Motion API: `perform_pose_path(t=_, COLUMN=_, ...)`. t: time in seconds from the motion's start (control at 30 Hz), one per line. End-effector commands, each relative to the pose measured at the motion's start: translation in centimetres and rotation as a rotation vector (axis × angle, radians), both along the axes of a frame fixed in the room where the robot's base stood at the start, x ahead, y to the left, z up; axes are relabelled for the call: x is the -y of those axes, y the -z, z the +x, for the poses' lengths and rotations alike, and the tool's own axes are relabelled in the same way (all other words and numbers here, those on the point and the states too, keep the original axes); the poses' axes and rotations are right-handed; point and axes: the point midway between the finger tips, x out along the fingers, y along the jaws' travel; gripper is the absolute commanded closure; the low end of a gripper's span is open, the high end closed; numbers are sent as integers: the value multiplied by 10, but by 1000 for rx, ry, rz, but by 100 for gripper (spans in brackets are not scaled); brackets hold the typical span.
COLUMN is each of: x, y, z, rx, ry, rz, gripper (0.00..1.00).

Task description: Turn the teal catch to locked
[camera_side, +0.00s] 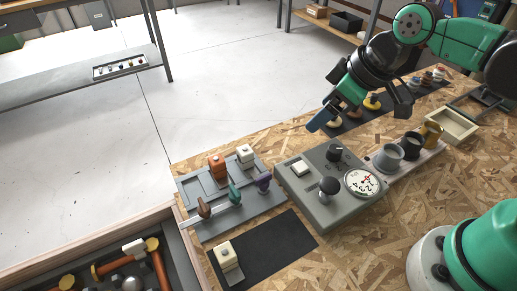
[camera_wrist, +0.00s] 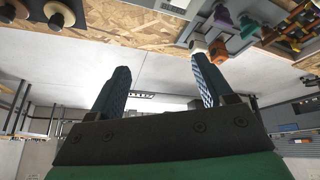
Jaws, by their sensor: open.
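The teal catch (camera_side: 235,194) is a small upright handle on a grey panel (camera_side: 212,225) in the side view, between a brown catch (camera_side: 204,209) and a purple catch (camera_side: 264,182). The teal catch also shows near the top right of the wrist view (camera_wrist: 248,26). How far it is turned is too small to tell, and I cannot read any lock marking. My gripper (camera_side: 325,115) is held up and to the right of the panel, well apart from the catch. Its two blue fingers are spread and empty in the wrist view (camera_wrist: 160,68).
A grey box with black knobs and a dial (camera_side: 362,182) stands right of the panel. An orange block (camera_side: 217,166) and a white block (camera_side: 245,153) sit at the panel's back. Cups (camera_side: 388,157) stand further right. A black mat (camera_side: 275,246) lies in front.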

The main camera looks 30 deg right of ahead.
Motion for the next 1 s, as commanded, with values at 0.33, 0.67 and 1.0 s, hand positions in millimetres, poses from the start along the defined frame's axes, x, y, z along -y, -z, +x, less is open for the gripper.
perform_pose_path(t=0.33, x=-115, y=43, z=12, rx=-98, ry=-851, rz=-52, gripper=26)
perform_pose_path(t=0.67, x=-145, y=69, z=7, rx=-98, ry=-1081, rz=-46, gripper=26)
perform_pose_path(t=1.0, x=-160, y=105, z=7, rx=-98, ry=-1075, rz=-48, gripper=26)
